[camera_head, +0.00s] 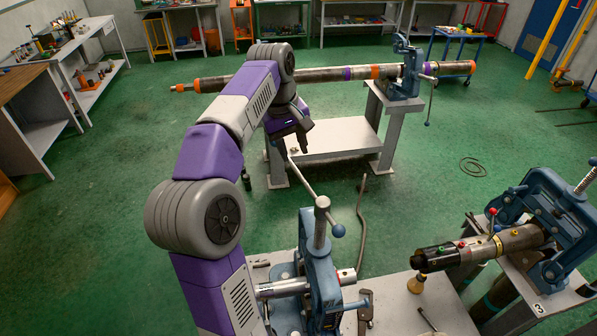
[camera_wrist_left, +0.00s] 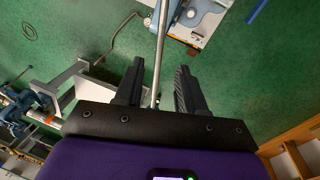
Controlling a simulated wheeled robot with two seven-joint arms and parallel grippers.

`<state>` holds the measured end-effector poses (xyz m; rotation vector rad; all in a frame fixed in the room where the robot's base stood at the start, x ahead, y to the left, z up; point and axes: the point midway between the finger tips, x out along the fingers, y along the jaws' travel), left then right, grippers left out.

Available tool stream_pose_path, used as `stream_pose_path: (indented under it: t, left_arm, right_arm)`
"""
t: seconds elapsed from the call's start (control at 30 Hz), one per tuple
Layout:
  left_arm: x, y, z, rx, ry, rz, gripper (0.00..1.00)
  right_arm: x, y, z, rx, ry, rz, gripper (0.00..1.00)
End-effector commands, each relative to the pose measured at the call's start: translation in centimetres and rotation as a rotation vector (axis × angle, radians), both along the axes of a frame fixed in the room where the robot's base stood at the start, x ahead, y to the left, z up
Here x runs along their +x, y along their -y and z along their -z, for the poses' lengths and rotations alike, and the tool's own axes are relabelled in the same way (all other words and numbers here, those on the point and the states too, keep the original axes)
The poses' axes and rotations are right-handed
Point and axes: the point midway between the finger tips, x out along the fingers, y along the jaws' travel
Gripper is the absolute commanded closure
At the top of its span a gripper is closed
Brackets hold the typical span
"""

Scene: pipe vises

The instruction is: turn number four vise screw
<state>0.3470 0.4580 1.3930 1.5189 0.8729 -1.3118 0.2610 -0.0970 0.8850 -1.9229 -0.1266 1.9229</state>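A blue pipe vise (camera_head: 318,262) stands on the near bench, with a screw (camera_head: 321,215) on top and a long steel handle bar (camera_head: 306,182) through it. No number shows on this vise, so I cannot tell from a label that it is number four. The bar slants up and away to my left gripper (camera_head: 290,146), with a blue ball at its near end. In the left wrist view, the gripper (camera_wrist_left: 158,82) is open. The handle bar (camera_wrist_left: 160,50) runs between the fingers with clear gaps on both sides. My right gripper is out of view.
A second blue vise (camera_head: 555,225) holds a pipe at right, on a stand marked 3. A far vise (camera_head: 405,75) holds a long pipe (camera_head: 330,74) behind my left arm. A curved hose or rod (camera_head: 362,225) stands beyond the bench. Green floor is open at left.

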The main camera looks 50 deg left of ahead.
Motion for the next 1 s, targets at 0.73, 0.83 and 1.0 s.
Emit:
stream_pose_path:
  t: [0.73, 0.83, 1.0]
  left_arm:
    - [1.2, 0.5, 7.3, -0.014, 0.000, -0.074, 0.61]
    - [1.3, 0.5, 7.5, -0.014, 0.002, -0.074, 0.61]
    - [1.3, 0.5, 7.4, -0.013, 0.003, -0.073, 0.61]
  right_arm:
    - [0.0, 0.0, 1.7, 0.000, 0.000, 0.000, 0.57]
    - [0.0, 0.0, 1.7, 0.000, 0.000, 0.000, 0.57]
    - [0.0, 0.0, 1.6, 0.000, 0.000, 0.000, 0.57]
